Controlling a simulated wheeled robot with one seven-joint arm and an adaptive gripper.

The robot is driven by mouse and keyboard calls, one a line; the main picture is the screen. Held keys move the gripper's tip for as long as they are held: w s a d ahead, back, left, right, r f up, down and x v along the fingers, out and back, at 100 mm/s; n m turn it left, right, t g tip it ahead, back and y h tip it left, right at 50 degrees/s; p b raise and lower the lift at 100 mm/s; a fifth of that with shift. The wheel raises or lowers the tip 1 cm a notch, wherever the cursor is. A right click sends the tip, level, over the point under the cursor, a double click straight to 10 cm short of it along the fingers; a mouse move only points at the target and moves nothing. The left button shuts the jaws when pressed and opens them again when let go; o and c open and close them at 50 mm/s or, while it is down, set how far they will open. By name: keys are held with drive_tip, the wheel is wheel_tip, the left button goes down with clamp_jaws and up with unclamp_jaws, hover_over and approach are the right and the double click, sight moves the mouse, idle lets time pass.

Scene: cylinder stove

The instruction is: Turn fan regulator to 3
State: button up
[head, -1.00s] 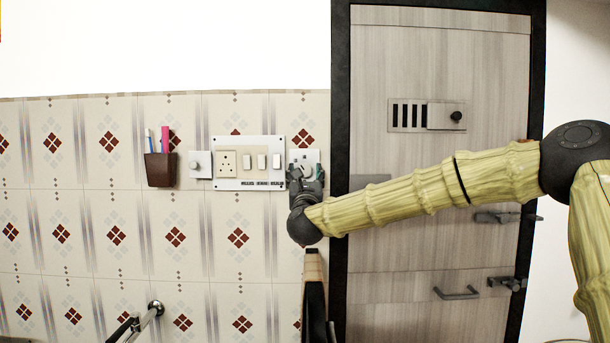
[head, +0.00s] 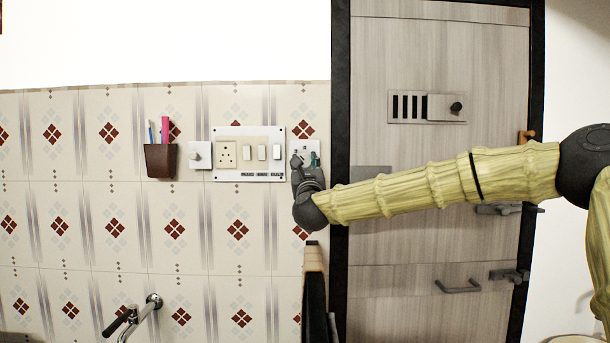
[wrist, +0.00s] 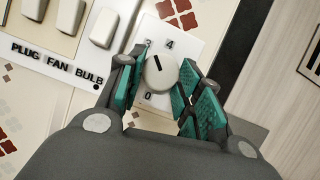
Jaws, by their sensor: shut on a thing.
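The fan regulator's round cream knob (wrist: 160,76) sits on a white plate (head: 303,146) at the right end of the row of wall fittings. In the wrist view the digits 3 and 4 show above the knob and 0 below it. A short dark mark on the knob points up and left, toward the 3. My gripper (head: 305,164) is shut on the knob, with one teal-padded finger on each side of it. In the head view my fingers hide most of the knob.
A switch panel (head: 248,180) with a socket and several switches, labelled PLUG, FAN and BULB, is just left of the regulator. Further left are a small knob plate (head: 200,155) and a brown pen holder (head: 160,164). A dark-framed door (head: 440,220) stands right, behind my arm.

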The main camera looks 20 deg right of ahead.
idle(0.3)
drive_tip(key=o, duration=1)
drive_tip(key=shift+d, duration=0.1)
drive_tip(key=shift+o, duration=0.2)
drive_tip(key=v, duration=1.2)
drive_tip(key=shift+d, duration=0.15)
